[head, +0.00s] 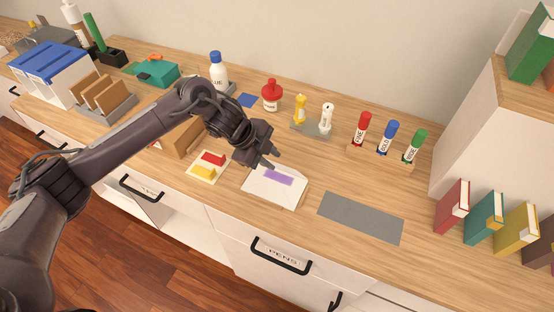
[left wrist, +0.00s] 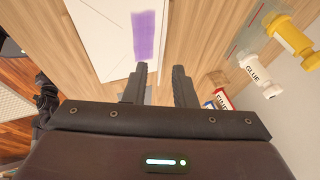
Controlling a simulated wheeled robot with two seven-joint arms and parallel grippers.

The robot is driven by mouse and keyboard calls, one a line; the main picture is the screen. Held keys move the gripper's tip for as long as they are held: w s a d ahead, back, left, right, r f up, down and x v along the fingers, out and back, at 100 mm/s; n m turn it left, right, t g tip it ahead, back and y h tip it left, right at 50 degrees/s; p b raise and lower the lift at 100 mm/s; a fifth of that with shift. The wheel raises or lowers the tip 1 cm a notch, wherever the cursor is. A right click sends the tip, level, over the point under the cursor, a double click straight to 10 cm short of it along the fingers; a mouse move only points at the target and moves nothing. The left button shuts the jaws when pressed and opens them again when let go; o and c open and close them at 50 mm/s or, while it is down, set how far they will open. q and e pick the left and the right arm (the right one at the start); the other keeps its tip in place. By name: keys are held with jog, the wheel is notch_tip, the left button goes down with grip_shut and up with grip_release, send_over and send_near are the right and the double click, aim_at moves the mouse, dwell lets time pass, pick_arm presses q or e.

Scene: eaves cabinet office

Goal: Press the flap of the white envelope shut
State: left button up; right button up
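The white envelope (head: 262,193) lies on the wooden counter, with a purple strip (head: 279,177) on its upper face. In the left wrist view the envelope (left wrist: 97,35) and its purple strip (left wrist: 144,36) fill the upper left. I cannot tell how far the flap is raised. My left gripper (head: 272,158) hovers just above the envelope's far edge. In the left wrist view its two fingers (left wrist: 160,68) are apart with nothing between them; one finger lies over the envelope's edge near the strip. My right gripper does not show.
A grey mat (head: 360,217) lies right of the envelope. A card with red and yellow pieces (head: 203,181) lies left. Behind stand a glue bottle (head: 218,72), a red-capped jar (head: 271,95), yellow and white bottles (head: 326,118) and a marker rack (head: 379,156). Books (head: 484,217) stand right.

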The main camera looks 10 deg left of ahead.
aim_at(281, 167)
pick_arm(q)
jog(key=shift+x, duration=1.85)
grip_shut()
